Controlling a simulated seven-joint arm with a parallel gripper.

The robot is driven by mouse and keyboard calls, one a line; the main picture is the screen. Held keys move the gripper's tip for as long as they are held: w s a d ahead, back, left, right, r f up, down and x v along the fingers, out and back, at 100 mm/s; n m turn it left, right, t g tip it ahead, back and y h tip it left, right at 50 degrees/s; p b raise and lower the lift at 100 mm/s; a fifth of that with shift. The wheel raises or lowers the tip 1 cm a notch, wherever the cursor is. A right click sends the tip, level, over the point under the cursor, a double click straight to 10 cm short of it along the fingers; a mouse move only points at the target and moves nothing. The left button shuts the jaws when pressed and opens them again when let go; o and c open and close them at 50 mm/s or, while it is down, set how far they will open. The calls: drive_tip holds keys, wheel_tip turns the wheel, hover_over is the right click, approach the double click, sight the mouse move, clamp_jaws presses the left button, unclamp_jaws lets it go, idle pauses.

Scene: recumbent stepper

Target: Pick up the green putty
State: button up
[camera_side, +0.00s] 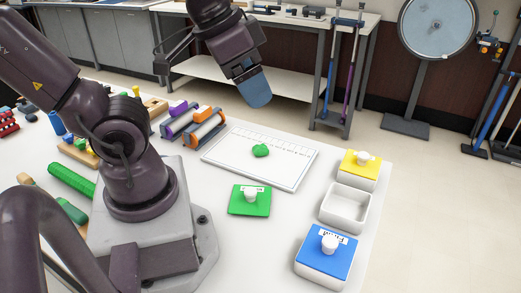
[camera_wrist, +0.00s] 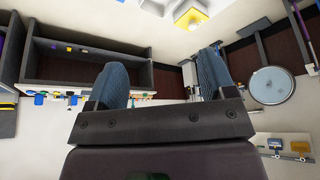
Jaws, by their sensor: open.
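The green putty (camera_side: 260,150) is a small lump on a flat white board with ruled markings (camera_side: 227,157) in the side view. My gripper (camera_side: 256,88) is in the air above and behind the putty in the picture, apart from it. Its blue finger pads overlap in the side view. In the wrist view my gripper (camera_wrist: 163,78) shows two blue fingers spread apart with nothing between them. I cannot make out the putty in the wrist view.
An open white container (camera_side: 346,207) stands between a yellow-lidded one (camera_side: 359,169) and a blue-lidded one (camera_side: 325,257). A green lid with a white knob (camera_side: 249,201) lies in front of the board. Orange and purple rollers (camera_side: 195,125) sit left of the board.

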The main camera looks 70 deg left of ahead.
wheel_tip(320, 180, down, 9)
drive_tip(key=w+a+m+g+y, duration=0.2)
drive_tip(key=w+g, duration=0.1)
drive_tip(key=g, duration=0.2)
drive_tip(key=m+y, duration=1.1)
drive_tip(key=m, duration=0.4)
approach(259, 142)
drive_tip(key=v, duration=0.3)
drive_tip(key=shift+d+r, duration=0.1)
drive_tip(key=shift+d, duration=0.15)
drive_tip(key=shift+w+a+m, duration=0.15)
drive_tip(key=shift+w+m, duration=0.05)
drive_tip(key=shift+m, duration=0.2)
drive_tip(key=x, duration=0.7)
drive_tip(key=shift+a, duration=0.15)
drive_tip(key=shift+s+f+x, duration=0.1)
drive_tip(key=shift+s+x, duration=0.05)
drive_tip(key=shift+x, duration=1.2)
drive_tip(key=shift+s+f+x, duration=0.1)
drive_tip(key=shift+f+x, duration=0.05)
drive_tip(key=shift+x, duration=1.2)
drive_tip(key=shift+y, duration=0.3)
drive_tip(key=c, duration=1)
drive_tip(key=shift+r, duration=0.1)
